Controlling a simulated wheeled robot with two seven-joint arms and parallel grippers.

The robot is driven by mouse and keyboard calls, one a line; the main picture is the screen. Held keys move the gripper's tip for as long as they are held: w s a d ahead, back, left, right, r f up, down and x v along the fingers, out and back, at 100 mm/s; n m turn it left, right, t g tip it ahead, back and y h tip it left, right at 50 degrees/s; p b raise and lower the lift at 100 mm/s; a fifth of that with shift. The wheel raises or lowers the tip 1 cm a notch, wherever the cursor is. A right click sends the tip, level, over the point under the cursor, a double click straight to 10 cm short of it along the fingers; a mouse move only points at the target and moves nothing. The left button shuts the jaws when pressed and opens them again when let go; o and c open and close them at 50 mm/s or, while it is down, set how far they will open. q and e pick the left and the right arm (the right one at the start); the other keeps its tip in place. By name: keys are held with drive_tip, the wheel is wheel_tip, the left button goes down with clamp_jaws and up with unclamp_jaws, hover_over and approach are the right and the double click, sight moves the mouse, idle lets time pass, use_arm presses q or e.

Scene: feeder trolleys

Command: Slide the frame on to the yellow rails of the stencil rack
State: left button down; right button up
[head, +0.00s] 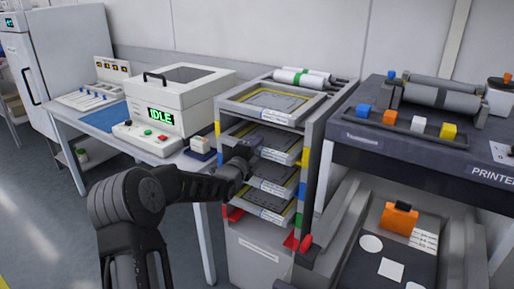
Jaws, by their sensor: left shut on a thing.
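The stencil rack (314,135) stands in the middle of the head view, with frames at several levels. Yellow marks show on its posts at the second level from the top. A grey frame with a pale front edge (281,156) is at that level, between the yellow marks. My left gripper (245,157) is at the front left of this frame and is shut on it. The gripper hides part of the frame's front edge, and I cannot tell how deep the frame sits. My right gripper is not in view.
Other frames lie above (272,103) and below (270,187) the gripper, close to it. Red parts (291,241) stick out low on the rack. A table with a white machine (180,95) stands left, and a dark printer (420,150) right.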

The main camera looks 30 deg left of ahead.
use_arm(q)
drive_tip(key=c, duration=1.4)
unclamp_jaws()
drive_tip(key=shift+r, duration=0.1)
drive_tip(key=shift+o, duration=1.5)
drive_tip(key=shift+f, duration=0.2)
drive_tip(key=o, duration=1)
drive_tip(key=shift+r, duration=0.1)
drive_tip(key=shift+r, duration=0.2)
drive_tip(key=shift+r+b, duration=0.3)
